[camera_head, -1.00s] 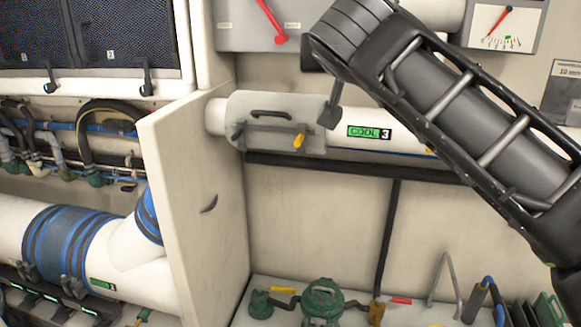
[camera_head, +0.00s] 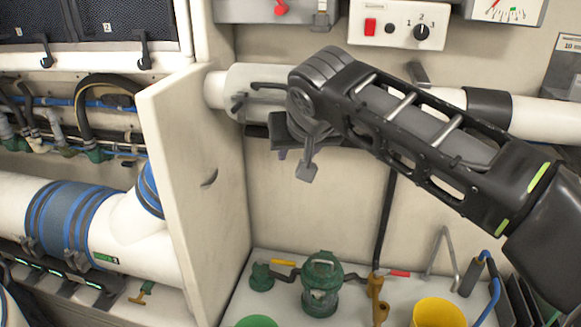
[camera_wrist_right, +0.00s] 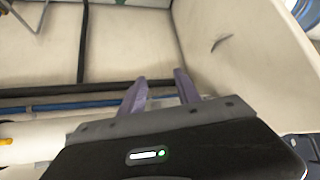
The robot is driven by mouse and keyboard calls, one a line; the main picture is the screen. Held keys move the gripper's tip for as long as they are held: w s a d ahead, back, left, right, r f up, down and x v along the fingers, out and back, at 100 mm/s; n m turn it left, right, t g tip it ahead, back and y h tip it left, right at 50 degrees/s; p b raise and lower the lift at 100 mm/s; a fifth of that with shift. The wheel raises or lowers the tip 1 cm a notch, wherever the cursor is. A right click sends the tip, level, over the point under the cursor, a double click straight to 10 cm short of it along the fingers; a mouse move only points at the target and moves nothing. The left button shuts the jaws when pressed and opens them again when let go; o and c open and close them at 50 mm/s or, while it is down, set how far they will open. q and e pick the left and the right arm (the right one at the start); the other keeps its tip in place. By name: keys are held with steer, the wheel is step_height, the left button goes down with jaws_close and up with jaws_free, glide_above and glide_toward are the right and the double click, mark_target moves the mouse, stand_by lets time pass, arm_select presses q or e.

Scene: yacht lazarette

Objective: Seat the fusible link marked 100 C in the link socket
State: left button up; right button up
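My right gripper (camera_head: 285,152) is in front of and just below the white pipe (camera_head: 541,117) on the back wall. My forearm and wrist cover part of the pipe and its grey clamp-on cover (camera_head: 245,88). I cannot make out the fusible link marked 100 C or the link socket in these frames. My left gripper is not in view.
A white partition (camera_head: 190,170) stands close left of the gripper. A control box (camera_head: 400,24) with a red switch and knob hangs above. A green lantern (camera_head: 322,284) and yellow cup (camera_head: 438,312) stand on the shelf below. The wall under the pipe is mostly clear.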

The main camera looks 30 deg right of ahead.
steer(key=shift+w+a+f+n+g+y, duration=0.1)
steer(key=shift+a+f+n+g+y, duration=0.15)
steer(key=shift+f, duration=0.7)
steer(key=shift+a+f+n+g+y, duration=0.15)
steer(key=shift+a+f+g, duration=0.2)
steer(key=shift+f, duration=0.6)
